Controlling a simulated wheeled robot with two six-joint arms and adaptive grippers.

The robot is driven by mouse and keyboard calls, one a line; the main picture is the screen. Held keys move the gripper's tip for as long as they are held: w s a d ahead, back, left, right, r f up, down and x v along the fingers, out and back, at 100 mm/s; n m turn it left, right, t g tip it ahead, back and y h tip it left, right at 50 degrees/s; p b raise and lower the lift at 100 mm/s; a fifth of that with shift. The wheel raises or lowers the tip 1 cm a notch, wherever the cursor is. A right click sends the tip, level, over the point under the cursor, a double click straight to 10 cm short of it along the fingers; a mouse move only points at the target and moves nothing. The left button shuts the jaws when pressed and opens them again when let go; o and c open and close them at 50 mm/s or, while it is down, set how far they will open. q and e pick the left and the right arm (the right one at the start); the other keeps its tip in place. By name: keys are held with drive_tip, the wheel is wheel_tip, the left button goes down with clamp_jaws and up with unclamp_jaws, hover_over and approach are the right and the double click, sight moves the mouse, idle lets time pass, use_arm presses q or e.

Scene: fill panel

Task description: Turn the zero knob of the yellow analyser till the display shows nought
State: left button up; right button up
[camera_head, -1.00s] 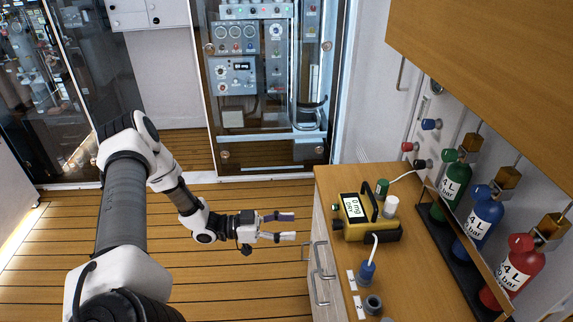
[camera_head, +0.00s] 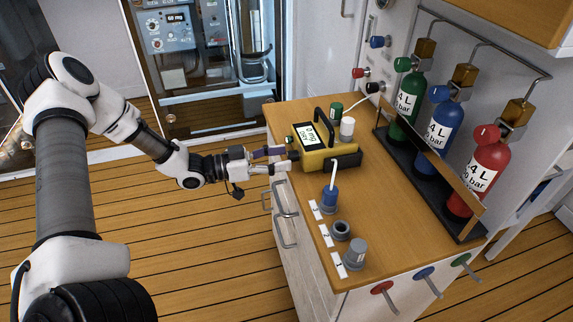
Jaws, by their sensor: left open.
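The yellow analyser (camera_head: 342,150) stands on the wooden worktop near its left edge, with a black carry handle on top. Its white display (camera_head: 306,135) faces left; the figures are too small to read surely. A small dark knob (camera_head: 293,155) sticks out of its left end. My left gripper (camera_head: 284,159) comes in from the left, open, with its fingertips close to the knob. I cannot tell whether they touch it. My right gripper is not in view.
A green-capped piece (camera_head: 336,109) and a white cylinder (camera_head: 347,127) stand by the analyser. A white tube runs to a blue-topped fitting (camera_head: 330,198) in front. Green, blue and red gas bottles (camera_head: 483,175) stand in a rack to the right. Drawer handles (camera_head: 285,225) jut out below.

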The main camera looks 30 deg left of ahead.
use_arm(q)
drive_tip(key=shift+x, duration=1.1)
clamp_jaws()
drive_tip(key=shift+r, duration=0.15)
drive_tip(key=shift+m, duration=0.3)
unclamp_jaws()
